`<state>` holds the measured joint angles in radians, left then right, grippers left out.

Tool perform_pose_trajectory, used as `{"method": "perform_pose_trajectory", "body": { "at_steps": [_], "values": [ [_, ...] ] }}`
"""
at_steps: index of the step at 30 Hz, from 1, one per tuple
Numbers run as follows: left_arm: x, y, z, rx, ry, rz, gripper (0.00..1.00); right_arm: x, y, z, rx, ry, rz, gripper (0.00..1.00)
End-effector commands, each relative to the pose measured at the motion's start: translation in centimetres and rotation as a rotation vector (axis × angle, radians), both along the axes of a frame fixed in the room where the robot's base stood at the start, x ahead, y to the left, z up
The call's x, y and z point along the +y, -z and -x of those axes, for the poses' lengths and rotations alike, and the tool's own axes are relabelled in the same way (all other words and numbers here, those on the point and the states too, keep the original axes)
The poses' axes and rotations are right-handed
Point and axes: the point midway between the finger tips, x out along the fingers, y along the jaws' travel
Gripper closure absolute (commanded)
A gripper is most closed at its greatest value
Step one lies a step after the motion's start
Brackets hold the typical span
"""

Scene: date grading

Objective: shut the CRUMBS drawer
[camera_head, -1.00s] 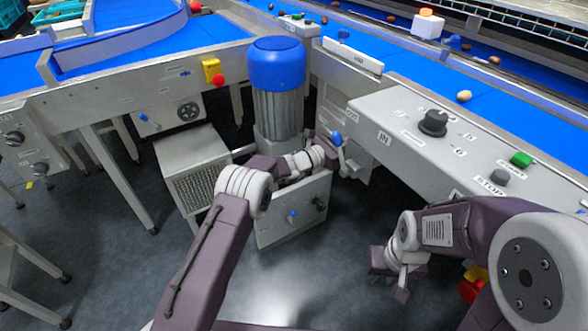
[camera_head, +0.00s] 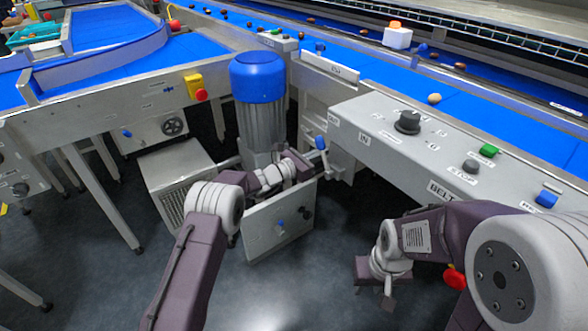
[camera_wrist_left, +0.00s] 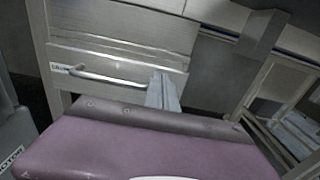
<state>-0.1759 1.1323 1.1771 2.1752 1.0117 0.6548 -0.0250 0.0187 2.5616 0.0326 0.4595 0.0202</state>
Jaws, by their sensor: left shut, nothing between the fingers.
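In the left wrist view a pale drawer front with a metal bar handle (camera_wrist_left: 105,76) and a small, partly readable label (camera_wrist_left: 60,68) shows at upper left; I take it as the CRUMBS drawer (camera_wrist_left: 120,62). How far it stands out is unclear. My left gripper (camera_wrist_left: 163,92) is shut and empty, near the handle's right end; contact cannot be told. In the head view my left gripper (camera_head: 303,162) is small, beside the blue-tipped lever (camera_head: 320,144), and the drawer cannot be made out. My right gripper (camera_head: 373,293) hangs over the floor, its fingers apart and empty.
A blue-capped motor (camera_head: 258,80) stands behind my left arm. The belt control box (camera_head: 380,112) lies to the right. Grey floor (camera_head: 290,280) is clear between my arms.

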Motion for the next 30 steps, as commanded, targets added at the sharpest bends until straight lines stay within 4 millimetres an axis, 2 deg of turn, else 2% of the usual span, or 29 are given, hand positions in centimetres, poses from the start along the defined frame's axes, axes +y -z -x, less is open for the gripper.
{"method": "perform_pose_trajectory", "body": {
  "at_steps": [1, 6, 12, 23, 25, 26, 28, 29, 30],
  "values": [
    [0.8, -0.5, 0.5, 0.002, -0.002, 0.001, 1.00, 0.0, -0.8, -0.1, -0.002, 0.000, 0.000, 0.67],
    [4.1, -0.5, 2.8, 0.004, -0.004, 0.001, 1.00, 0.0, -2.0, -0.1, -0.002, 0.000, 0.000, 0.67],
    [6.7, -0.2, 4.8, 0.002, -0.002, -0.001, 1.00, 0.0, -2.8, -0.1, -0.002, 0.000, 0.000, 0.67],
    [7.3, 0.0, 5.4, 0.001, 0.002, -0.003, 1.00, 0.0, -2.8, -0.1, -0.002, 0.000, 0.000, 0.67],
    [6.9, 0.1, 6.2, -0.002, 0.033, -0.042, 1.00, 0.0, -2.8, -0.1, -0.002, 0.000, 0.000, 0.67],
    [6.5, 0.3, 7.1, -0.003, 0.063, -0.084, 1.00, 0.0, -2.8, -0.1, -0.002, 0.000, 0.000, 0.67],
    [5.7, 1.1, 10.7, -0.017, 0.180, -0.239, 1.00, 0.0, -2.8, -0.1, -0.002, 0.000, 0.000, 0.67],
    [5.5, 1.8, 12.9, -0.028, 0.247, -0.330, 1.00, 0.0, -2.8, -0.1, -0.002, 0.000, 0.000, 0.67],
    [5.8, 2.8, 16.2, -0.052, 0.351, -0.466, 1.00, 0.0, -2.8, -0.1, -0.002, 0.000, 0.000, 0.67]
  ]
}}
